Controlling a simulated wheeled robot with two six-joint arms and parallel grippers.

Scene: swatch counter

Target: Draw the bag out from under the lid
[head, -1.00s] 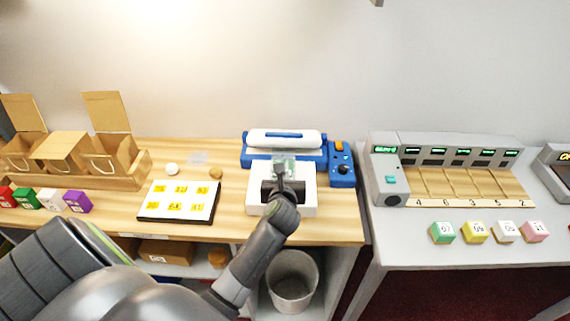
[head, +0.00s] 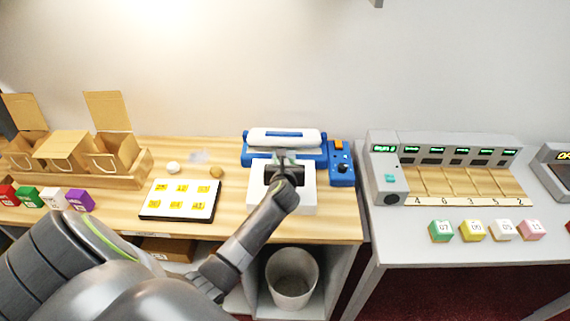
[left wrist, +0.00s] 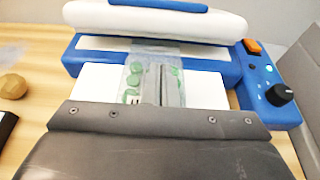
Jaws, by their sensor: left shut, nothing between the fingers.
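The clear bag with green print (left wrist: 134,80) lies flat on the white platform (left wrist: 100,86) in the left wrist view, its far end at the blue sealer's edge below the lid (left wrist: 150,20). In the head view, the white lid (head: 270,139) with its blue handle sits at the back of the blue sealer (head: 250,160); my gripper hides most of the bag there. My left gripper (left wrist: 158,86) is shut and empty, its fingers directly over the bag's middle. I cannot tell whether they touch it. It also shows in the head view (head: 284,166). My right gripper is out of view.
The sealer's control box (head: 341,172) with an orange switch and black knob stands close right of the platform. A card with yellow labels (head: 180,199) and a round brown object (head: 216,172) lie left. A bin (head: 292,280) stands below the counter's front.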

